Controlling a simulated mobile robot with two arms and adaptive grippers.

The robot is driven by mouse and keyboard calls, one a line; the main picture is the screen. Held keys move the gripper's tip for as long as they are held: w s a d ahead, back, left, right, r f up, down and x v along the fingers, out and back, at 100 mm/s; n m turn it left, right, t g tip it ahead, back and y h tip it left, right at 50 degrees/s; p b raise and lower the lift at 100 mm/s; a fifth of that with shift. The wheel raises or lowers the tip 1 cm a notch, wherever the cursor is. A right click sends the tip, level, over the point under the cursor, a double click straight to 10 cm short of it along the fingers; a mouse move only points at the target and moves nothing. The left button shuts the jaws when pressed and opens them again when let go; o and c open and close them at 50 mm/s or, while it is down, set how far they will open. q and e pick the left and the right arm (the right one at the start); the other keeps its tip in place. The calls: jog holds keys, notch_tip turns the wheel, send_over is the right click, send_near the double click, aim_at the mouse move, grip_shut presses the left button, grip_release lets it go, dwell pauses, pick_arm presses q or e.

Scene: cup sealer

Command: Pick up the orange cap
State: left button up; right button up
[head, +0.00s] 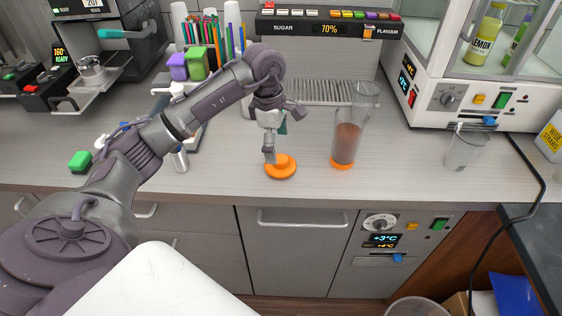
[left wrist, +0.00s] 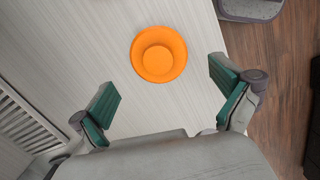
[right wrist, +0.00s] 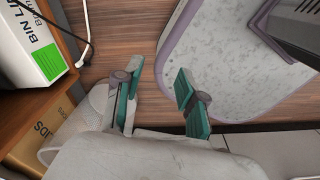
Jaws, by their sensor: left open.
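The orange cap (head: 281,167) is a round disc with a raised middle. It lies on the light counter near its front edge. In the left wrist view the cap (left wrist: 158,54) sits ahead of my fingers, between their lines, with bare counter around it. My left gripper (head: 270,148) hangs just above or behind the cap in the head view, partly covering it. In the left wrist view my left gripper (left wrist: 165,100) is open and empty, its green pads wide apart. My right gripper (right wrist: 155,85) shows only in its wrist view, its fingers apart with nothing between them, over the floor.
A clear cup with brown contents and an orange base (head: 346,145) stands right of the cap. An empty clear cup (head: 464,150) is farther right by the white machine (head: 470,103). Holders with straws (head: 197,64) stand behind my left arm. The counter's front edge is close to the cap.

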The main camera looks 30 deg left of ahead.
aim_at(280, 158)
pick_arm(q)
jog(key=shift+d+f+p, duration=0.1)
jog(key=shift+f+p, duration=0.3)
jog(key=shift+f, duration=0.1)
jog(key=f, duration=0.1)
jog(key=f+p, duration=0.1)
jog(key=f, duration=0.1)
jog(key=shift+w+d+f+p, duration=0.2)
jog(key=shift+f+p, duration=0.05)
jog(key=shift+p, duration=0.05)
jog(key=shift+f, duration=0.45)
jog(key=shift+c, duration=0.2)
jog(key=c, duration=0.8)
jog(key=shift+c, duration=0.3)
pick_arm(e)
jog(key=w+r, duration=0.2)
jog(key=shift+w+r, duration=0.3)
jog(key=shift+w, duration=0.1)
pick_arm(q)
notch_tip(280, 158, up, 9)
jog(key=b, duration=0.2)
jog(key=shift+w+b, duration=0.1)
jog(key=shift+b, duration=0.2)
jog(key=shift+r, duration=0.55)
pick_arm(e)
jog(key=shift+f, duration=1.4)
